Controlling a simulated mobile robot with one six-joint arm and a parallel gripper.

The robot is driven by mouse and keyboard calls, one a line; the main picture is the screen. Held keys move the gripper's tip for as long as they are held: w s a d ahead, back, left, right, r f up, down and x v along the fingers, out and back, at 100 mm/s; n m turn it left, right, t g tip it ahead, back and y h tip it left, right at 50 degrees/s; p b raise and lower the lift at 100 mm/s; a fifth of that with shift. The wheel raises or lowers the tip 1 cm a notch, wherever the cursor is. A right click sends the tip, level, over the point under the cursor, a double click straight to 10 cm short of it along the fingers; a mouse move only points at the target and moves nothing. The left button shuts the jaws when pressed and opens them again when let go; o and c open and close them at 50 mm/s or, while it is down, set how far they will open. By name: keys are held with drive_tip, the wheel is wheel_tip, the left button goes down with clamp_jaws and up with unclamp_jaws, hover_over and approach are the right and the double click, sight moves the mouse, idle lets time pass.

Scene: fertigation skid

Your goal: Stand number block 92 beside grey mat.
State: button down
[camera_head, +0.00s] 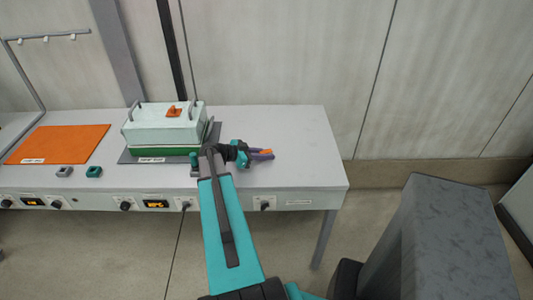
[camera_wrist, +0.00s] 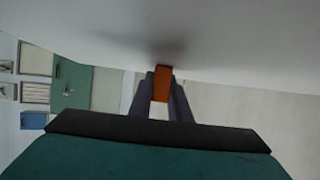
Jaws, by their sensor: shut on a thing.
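My gripper (camera_head: 268,154) is shut on a small orange block (camera_wrist: 161,84), which also shows between the finger ends in the head view (camera_head: 266,151). No number can be read on it. In the wrist view the block is close to a pale surface, and whether it touches cannot be told. In the head view my gripper is right of the grey mat (camera_head: 127,157), over the right part of the table. The grey mat lies under a pale box with a green base, and my arm hides part of its right side.
The pale green box (camera_head: 160,124) has handles and an orange piece on its lid. An orange mat (camera_head: 60,143), a grey block (camera_head: 64,171) and a teal block (camera_head: 94,171) are further left. The right part of the white table (camera_head: 300,140) is clear.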

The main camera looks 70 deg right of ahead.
drive_tip(key=shift+f, duration=0.15)
drive_tip(key=c, duration=1.7)
unclamp_jaws()
drive_tip(key=shift+o, duration=0.2)
drive_tip(key=shift+r, duration=0.25)
drive_tip(key=b+v, duration=0.4)
drive_tip(key=v, duration=0.8)
